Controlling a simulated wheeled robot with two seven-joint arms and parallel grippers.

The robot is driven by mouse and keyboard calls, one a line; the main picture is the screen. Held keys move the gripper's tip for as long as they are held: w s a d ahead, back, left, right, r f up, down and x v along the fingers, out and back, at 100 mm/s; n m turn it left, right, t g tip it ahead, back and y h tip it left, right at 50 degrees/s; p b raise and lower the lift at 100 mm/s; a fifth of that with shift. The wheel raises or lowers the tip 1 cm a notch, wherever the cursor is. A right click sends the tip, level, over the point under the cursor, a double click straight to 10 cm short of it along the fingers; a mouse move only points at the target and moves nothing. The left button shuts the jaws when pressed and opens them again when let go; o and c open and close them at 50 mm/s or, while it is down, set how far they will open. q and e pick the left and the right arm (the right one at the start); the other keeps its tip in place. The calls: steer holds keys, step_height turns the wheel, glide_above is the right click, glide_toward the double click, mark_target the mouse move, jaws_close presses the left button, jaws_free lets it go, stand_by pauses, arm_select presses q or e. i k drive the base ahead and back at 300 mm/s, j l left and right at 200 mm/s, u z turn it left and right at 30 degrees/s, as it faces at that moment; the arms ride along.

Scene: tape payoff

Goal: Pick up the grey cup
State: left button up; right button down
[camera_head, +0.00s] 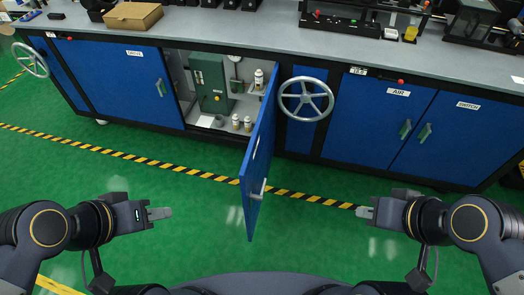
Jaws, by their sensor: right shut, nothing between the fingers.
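A small grey cup (219,121) appears to stand on the floor of the open cabinet, left of several small bottles; it is small and hard to make out. My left gripper (161,213) is low on the left, in front of the cabinet and well away from the cup. Its fingers are seen edge-on, so I cannot tell whether they are open. My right gripper (364,212) is low on the right, shut and empty, beyond the open door from the cup.
The blue cabinet door (257,160) swings out toward me, between my grippers. Inside are a green box (210,83) and small bottles (236,122). A handwheel (306,98) is right of the opening. A cardboard box (130,16) lies on the bench. Green floor in front is clear.

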mark_target(220, 121)
steer(key=k+l, duration=0.1)
steer(key=i+j+z, duration=0.1)
steer(key=i+j, duration=0.2)
steer(key=j, duration=0.3)
steer(key=i+j, duration=0.25)
steer(key=j, duration=0.3)
steer(key=i+j+z, duration=0.15)
steer(key=j, duration=0.45)
steer(key=i+j+z, duration=0.1)
steer(key=i+j, duration=0.2)
steer(key=j, duration=0.35)
steer(key=i+j, duration=0.2)
steer(key=j, duration=0.45)
steer(key=i+j+z, duration=0.15)
steer(key=j, duration=0.5)
steer(key=i+j+z, duration=0.1)
steer(key=i+j, duration=0.15)
steer(key=j, duration=0.4)
steer(key=i+j, duration=0.15)
steer(key=j, duration=0.55)
steer(key=l+z, duration=0.05)
